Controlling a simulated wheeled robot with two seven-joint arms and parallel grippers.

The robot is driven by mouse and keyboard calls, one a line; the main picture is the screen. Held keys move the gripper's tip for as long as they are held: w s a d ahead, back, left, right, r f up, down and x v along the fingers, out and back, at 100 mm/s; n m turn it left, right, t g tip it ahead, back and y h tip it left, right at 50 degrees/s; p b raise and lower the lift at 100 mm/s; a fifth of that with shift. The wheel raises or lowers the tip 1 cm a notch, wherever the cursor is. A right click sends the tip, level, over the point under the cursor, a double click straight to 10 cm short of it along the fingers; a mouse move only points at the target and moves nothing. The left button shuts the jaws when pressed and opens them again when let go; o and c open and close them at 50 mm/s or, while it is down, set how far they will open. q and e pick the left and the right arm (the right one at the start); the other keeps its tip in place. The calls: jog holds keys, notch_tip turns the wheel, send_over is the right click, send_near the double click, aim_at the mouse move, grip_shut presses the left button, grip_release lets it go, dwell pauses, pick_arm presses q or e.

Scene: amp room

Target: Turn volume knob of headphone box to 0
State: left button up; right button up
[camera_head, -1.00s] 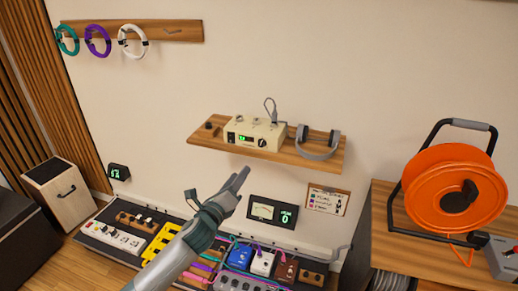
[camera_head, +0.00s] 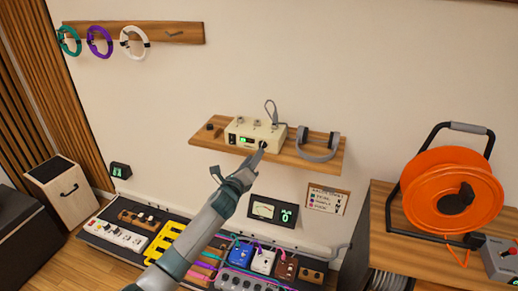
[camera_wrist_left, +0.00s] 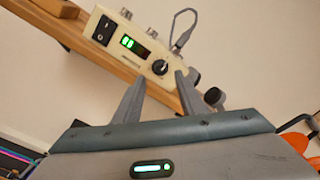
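The headphone box (camera_head: 245,132) is a cream unit on the wooden wall shelf, with a lit green display and small knobs on top. Its dark front volume knob (camera_wrist_left: 160,67) shows in the left wrist view, right of the green display (camera_wrist_left: 134,45). My left gripper (camera_head: 260,152) reaches up to the box's front right, with its fingertips near the knob. In the left wrist view its two fingers (camera_wrist_left: 160,80) are spread, with the knob between and just beyond the tips. Whether they touch it I cannot tell. My right gripper is out of view.
Grey headphones (camera_head: 318,146) rest on the shelf (camera_head: 300,160), right of the box. A grey cable rises from the box. Below are a meter panel (camera_head: 272,212) and a pedalboard with several pedals. An orange cable reel (camera_head: 440,195) stands at right.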

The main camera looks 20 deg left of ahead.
aim_at(262, 146)
pick_arm(q)
jog(key=shift+w+d+p, duration=0.15)
jog(key=shift+w, duration=1.25)
jog(key=shift+w+d+p, duration=0.1)
jog(key=shift+w+p, duration=0.05)
jog(key=shift+w, duration=1.25)
grip_shut()
